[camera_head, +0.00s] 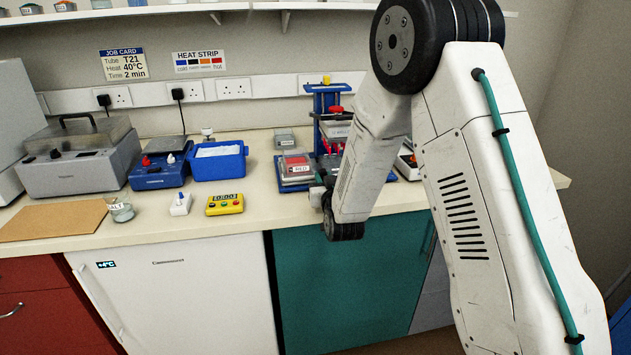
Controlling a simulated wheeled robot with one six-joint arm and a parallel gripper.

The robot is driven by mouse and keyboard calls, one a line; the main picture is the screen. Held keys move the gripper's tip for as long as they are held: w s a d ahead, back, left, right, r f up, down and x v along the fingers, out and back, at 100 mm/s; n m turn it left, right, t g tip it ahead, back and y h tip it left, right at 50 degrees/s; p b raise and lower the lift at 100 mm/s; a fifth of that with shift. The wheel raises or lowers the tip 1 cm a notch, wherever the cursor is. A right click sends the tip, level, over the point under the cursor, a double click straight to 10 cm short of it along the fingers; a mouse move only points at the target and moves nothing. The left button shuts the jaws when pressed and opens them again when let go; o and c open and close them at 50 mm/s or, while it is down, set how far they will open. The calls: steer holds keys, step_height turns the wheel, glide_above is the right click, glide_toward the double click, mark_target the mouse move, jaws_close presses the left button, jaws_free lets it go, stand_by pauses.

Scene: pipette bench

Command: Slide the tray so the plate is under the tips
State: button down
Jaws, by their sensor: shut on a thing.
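A blue pipette stand (327,92) rises at the back right of the bench, with a grey head and red tips (327,147) below it. A tray (286,187) lies on the bench at the stand's left front. On it sits a plate (296,160) with a red, labelled face, to the left of the tips and not under them. My gripper (320,188) is low at the tray's right side, shut on the tray as far as I can make out. My arm's wrist hides most of the fingers, the contact and part of the stand's base.
The bench front between the button box and the tray is clear.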

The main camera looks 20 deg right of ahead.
steer(key=shift+a, duration=0.15)
steer(key=c, duration=1.3)
jaws_free()
steer(key=shift+a, duration=0.2)
steer(key=shift+d, duration=0.1)
steer(key=shift+s, duration=0.2)
steer(key=s, duration=0.7)
steer(key=shift+s+a, duration=0.15)
steer(key=shift+a, duration=0.15)
